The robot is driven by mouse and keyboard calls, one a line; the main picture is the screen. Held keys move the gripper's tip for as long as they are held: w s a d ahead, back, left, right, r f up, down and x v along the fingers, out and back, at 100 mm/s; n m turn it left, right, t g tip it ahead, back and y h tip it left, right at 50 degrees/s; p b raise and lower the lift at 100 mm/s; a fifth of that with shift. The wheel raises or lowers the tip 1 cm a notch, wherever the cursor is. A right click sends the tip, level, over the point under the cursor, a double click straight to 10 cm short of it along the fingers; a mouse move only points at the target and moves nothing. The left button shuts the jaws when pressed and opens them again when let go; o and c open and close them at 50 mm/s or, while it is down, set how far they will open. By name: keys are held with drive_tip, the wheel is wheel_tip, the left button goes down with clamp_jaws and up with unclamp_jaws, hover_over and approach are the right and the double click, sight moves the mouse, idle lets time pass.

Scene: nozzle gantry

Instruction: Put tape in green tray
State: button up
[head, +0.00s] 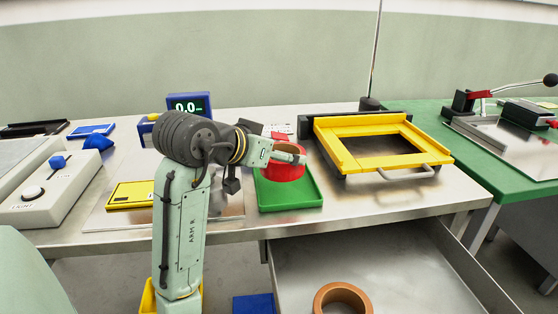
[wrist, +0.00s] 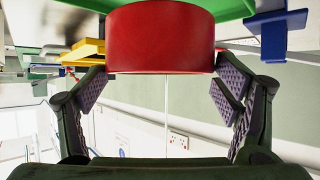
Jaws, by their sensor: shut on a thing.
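A red round roll (head: 284,172), which looks like tape, is in my gripper (head: 288,153) over the back part of the green tray (head: 290,199). In the wrist view the red roll (wrist: 160,40) fills the top middle, with the padded fingers of my gripper (wrist: 160,84) on either side of it. Green of the tray (wrist: 235,8) shows beyond it. I cannot tell whether the roll touches the tray floor. The front of the tray is empty. A brown ring (head: 323,300), also like a tape roll, lies in the open drawer below the table.
A yellow frame with a handle (head: 350,158) stands to the right of the tray. A yellow case (head: 130,195) lies on a metal plate at left. A blue display (head: 188,104) stands behind my arm. The open drawer (head: 400,262) juts out in front.

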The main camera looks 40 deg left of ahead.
drive_tip(key=shift+w+a+f, duration=0.15)
drive_tip(key=shift+w, duration=0.4)
drive_tip(key=shift+f, duration=1.65)
drive_tip(key=shift+f, duration=0.1)
drive_tip(key=shift+f, duration=0.15)
drive_tip(key=o, duration=1.2)
drive_tip(key=shift+r+p, duration=0.3)
drive_tip(key=shift+r, duration=0.05)
drive_tip(key=b+v, duration=0.1)
drive_tip(key=v, duration=1.1)
drive_tip(key=shift+f+b, duration=0.15)
drive_tip(key=shift+b, duration=0.15)
